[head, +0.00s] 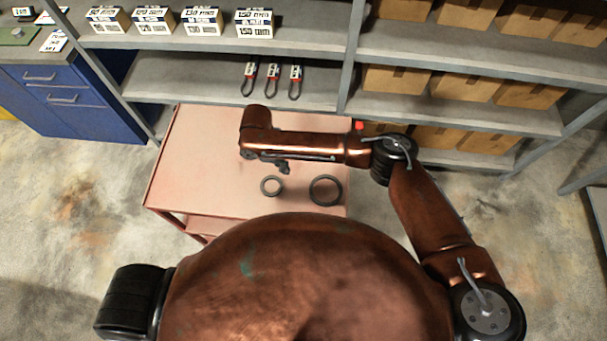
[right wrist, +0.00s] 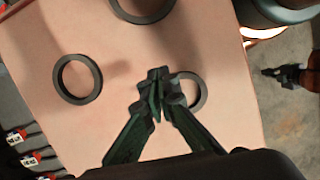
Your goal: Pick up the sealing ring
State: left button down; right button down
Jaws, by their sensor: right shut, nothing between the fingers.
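Two dark grey rings lie flat on the pink cart top: a smaller ring (head: 262,186) and a larger ring (head: 312,190) to its right. The right wrist view shows three rings: one at the left (right wrist: 58,80), one cut by the top edge (right wrist: 145,19), and a small one (right wrist: 204,92) partly behind the fingers. The left one seems hidden under my arm in the head view. My right gripper (head: 284,168) is shut and empty above the cart, close to the small ring; its fingertips (right wrist: 157,95) meet. What looks like my left gripper (right wrist: 290,76) hangs off the cart's side.
The pink cart (head: 190,160) has bare top at its left. Behind it, a grey shelf (head: 200,80) holds labelled boxes (head: 203,20), several cartons (head: 400,78) and three red-tagged tools (head: 272,75). A blue drawer cabinet (head: 70,100) stands at the left.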

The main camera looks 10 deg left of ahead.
aim_at(305, 187)
jog(key=x, duration=0.8)
jog(key=shift+s+d+p, duration=0.1)
jog(key=shift+d+p, duration=0.05)
jog(key=shift+p, duration=0.25)
jog(key=d+p, duration=0.1)
jog(key=d+f, duration=0.1)
jog(key=d, duration=0.1)
jog(key=shift+s+d+p, duration=0.2)
jog(key=shift+d+p, duration=0.15)
jog(key=shift+d, duration=0.25)
